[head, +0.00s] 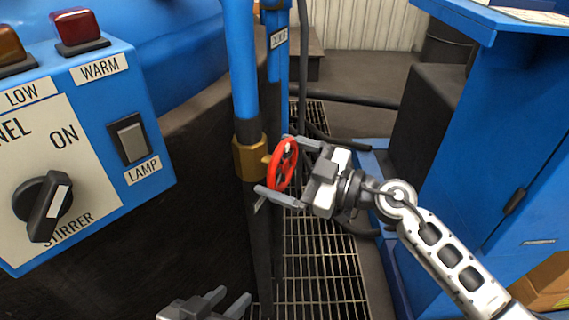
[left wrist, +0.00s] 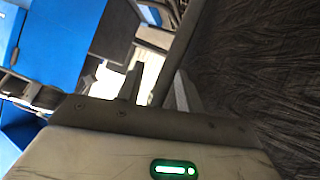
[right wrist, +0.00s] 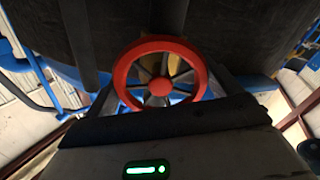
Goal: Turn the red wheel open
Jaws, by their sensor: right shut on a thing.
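The red wheel (head: 285,164) sits on a brass valve body (head: 250,158) on the vertical blue pipe, near the middle of the head view. My right gripper (head: 281,168) reaches in from the right, with one finger at the wheel's far side and one at its near side, shut on its rim. In the right wrist view the wheel (right wrist: 160,80) shows its spokes and round hub between the two fingers. My left gripper (head: 228,302) is low in the head view, away from the wheel; its fingers stand apart with nothing between them, also in the left wrist view (left wrist: 157,88).
A control panel (head: 80,140) with a black stirrer knob (head: 43,205) and a lamp switch (head: 130,138) stands at the left. A blue cabinet (head: 500,150) stands at the right. Floor grating (head: 325,265) lies below the wheel. The dark furnace wall (head: 180,220) is behind my left gripper.

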